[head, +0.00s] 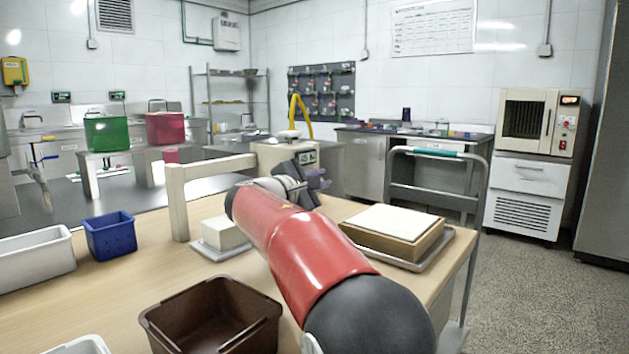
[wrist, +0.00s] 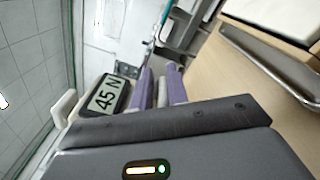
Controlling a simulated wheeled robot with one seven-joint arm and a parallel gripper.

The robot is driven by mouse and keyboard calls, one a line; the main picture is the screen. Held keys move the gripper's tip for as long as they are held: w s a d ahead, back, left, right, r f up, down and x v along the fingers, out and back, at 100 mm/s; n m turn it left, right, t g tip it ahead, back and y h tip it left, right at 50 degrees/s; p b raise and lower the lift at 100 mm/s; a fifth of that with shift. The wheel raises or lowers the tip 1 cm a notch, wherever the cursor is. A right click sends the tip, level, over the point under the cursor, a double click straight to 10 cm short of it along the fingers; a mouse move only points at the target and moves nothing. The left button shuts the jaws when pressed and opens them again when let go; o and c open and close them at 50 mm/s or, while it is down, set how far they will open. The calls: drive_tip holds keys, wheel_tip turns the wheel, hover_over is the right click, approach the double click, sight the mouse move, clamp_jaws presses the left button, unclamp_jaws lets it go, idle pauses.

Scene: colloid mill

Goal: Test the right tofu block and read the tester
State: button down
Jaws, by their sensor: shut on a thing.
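My gripper (wrist: 163,82) has purple fingers, shut on a pale grey part between them, seemingly the tester's grip. The tester's dark-framed display (wrist: 105,95) lies just left of the fingers in the wrist view and reads 45 N. In the head view my gripper (head: 320,180) is over the far side of the wooden table, beyond my red arm. A white tofu block (head: 222,233) sits on a small plate left of my arm. I cannot make out a second such block; my arm hides the table there. The tester's lower end is hidden.
A pale slab (head: 395,222) on a brown box stands on a metal tray (head: 432,257) at right. A brown bin (head: 215,315), a blue basket (head: 110,236) and a white bin (head: 35,262) stand near left. A cream frame (head: 178,200) rises behind the tofu.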

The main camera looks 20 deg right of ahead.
drive_tip(key=c, duration=1.5)
unclamp_jaws()
drive_tip(key=shift+d+f, duration=0.2)
drive_tip(key=shift+f, duration=0.35)
drive_tip(key=shift+r, duration=0.1)
drive_tip(key=shift+w+a+r, duration=0.1)
drive_tip(key=shift+a, duration=0.1)
drive_tip(key=v, duration=0.7)
drive_tip(key=shift+s+a, duration=0.2)
drive_tip(key=shift+s, duration=0.1)
